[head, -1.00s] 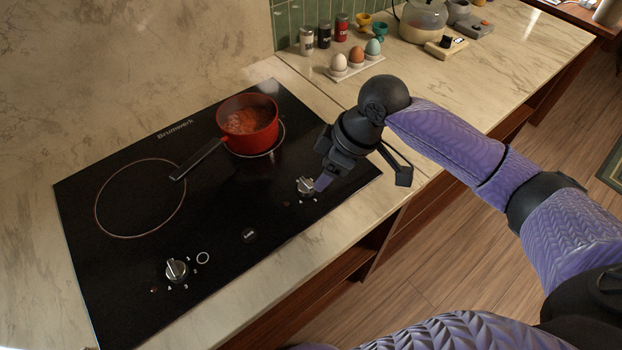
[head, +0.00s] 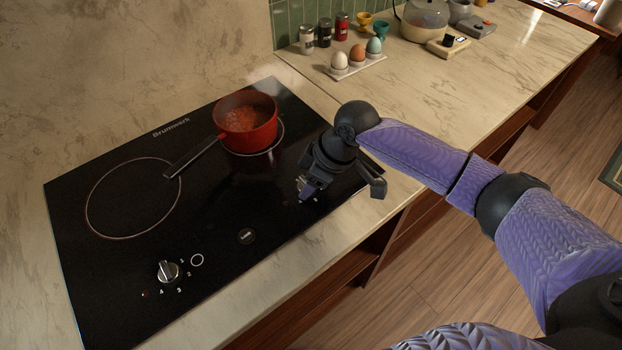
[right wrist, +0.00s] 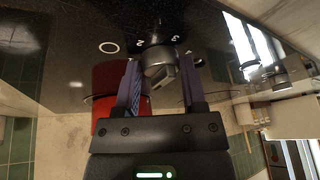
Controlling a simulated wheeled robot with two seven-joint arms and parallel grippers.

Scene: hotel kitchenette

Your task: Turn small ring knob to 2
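The black cooktop (head: 120,265) has two knobs and two ring zones. The smaller ring is at the back right, under a red pot (head: 246,125). The right-hand knob, nearest that pot, is mostly hidden by my right gripper (head: 306,188) in the head view. In the right wrist view this silver knob (right wrist: 160,64) sits between the two fingers of my right gripper (right wrist: 160,82), with small gaps at its sides. My left gripper is out of view.
The pot's handle (head: 192,158) points left toward the larger ring (head: 134,198). The other knob (head: 168,271) is at the front left. Eggs in a holder (head: 357,66) and shakers (head: 324,33) stand behind on the counter.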

